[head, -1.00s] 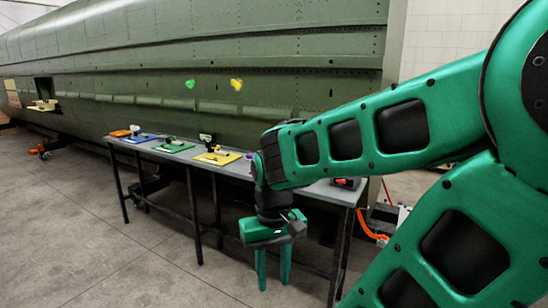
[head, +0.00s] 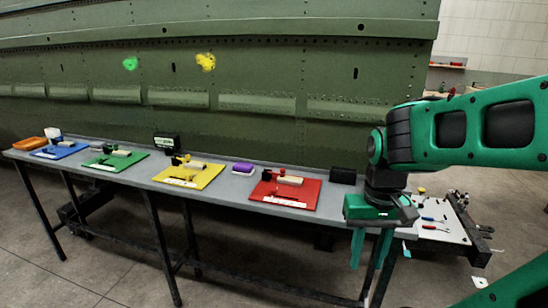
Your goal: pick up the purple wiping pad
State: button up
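The purple wiping pad (head: 243,168) lies on the grey workbench (head: 228,187), towards its back edge, between the yellow mat and the red mat. My gripper (head: 371,248) hangs pointing down at the right end of the bench, to the right of the pad and apart from it. Its two green fingers are spread with nothing visible between them. The pad is in plain view.
Blue (head: 60,149), green (head: 117,158), yellow (head: 188,176) and red (head: 285,193) mats hold tools along the bench. A black box (head: 343,176) stands right of the red mat. The green fuselage panel (head: 270,60) rises behind. A tool cart (head: 440,228) is at right.

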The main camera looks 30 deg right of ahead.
aim_at(239, 169)
jog(key=z, duration=0.2)
jog(key=i, duration=1.2)
jog(key=z, duration=0.1)
